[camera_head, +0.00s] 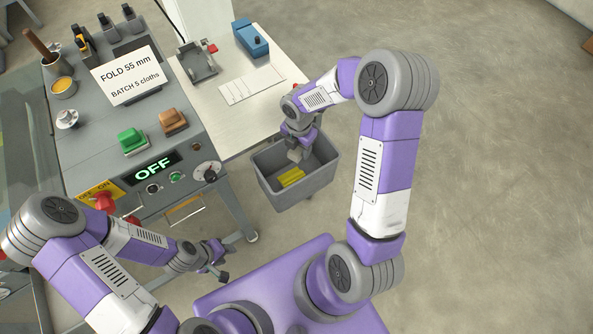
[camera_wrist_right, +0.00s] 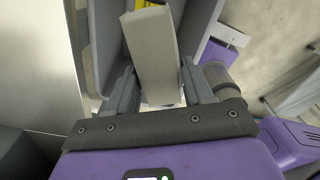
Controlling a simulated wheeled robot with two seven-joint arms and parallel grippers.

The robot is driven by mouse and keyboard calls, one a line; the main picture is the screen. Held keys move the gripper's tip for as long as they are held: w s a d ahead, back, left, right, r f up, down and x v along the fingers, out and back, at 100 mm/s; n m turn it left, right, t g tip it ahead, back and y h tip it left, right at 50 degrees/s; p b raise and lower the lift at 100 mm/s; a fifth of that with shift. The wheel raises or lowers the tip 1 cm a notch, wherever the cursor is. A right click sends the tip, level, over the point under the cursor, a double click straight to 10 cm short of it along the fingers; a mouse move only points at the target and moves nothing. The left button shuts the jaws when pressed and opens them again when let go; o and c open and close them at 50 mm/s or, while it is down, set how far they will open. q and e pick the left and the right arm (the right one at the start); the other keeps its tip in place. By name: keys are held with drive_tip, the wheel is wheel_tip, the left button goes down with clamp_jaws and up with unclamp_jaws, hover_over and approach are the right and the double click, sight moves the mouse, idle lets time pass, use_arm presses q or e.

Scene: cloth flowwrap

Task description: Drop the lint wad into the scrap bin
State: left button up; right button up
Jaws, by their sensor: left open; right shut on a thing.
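The scrap bin (camera_head: 322,177) is a grey open-topped box on the floor side of the white table. A yellow piece (camera_head: 291,177) lies in it. My right gripper (camera_head: 299,146) points down over the bin's opening, shut on the grey lint wad (camera_head: 295,155). In the right wrist view the wad (camera_wrist_right: 152,55) is a long pale grey block between the two fingers (camera_wrist_right: 155,95), with the bin's wall (camera_wrist_right: 197,35) behind it. My left gripper (camera_head: 219,262) is open and empty, low beside the machine and well away from the bin.
Floor on the right is clear.

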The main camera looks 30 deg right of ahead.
drive_tip(key=shift+d+f+n, duration=0.1)
drive_tip(key=shift+d+n, duration=0.05)
drive_tip(key=shift+n, duration=0.25)
wheel_tip(320, 180, down, 6)
drive_tip(key=b, duration=0.5)
drive_tip(key=o, duration=1.1)
wheel_tip(320, 180, up, 8)
drive_tip(key=shift+f+p, duration=0.1)
drive_tip(key=shift+p, duration=0.7)
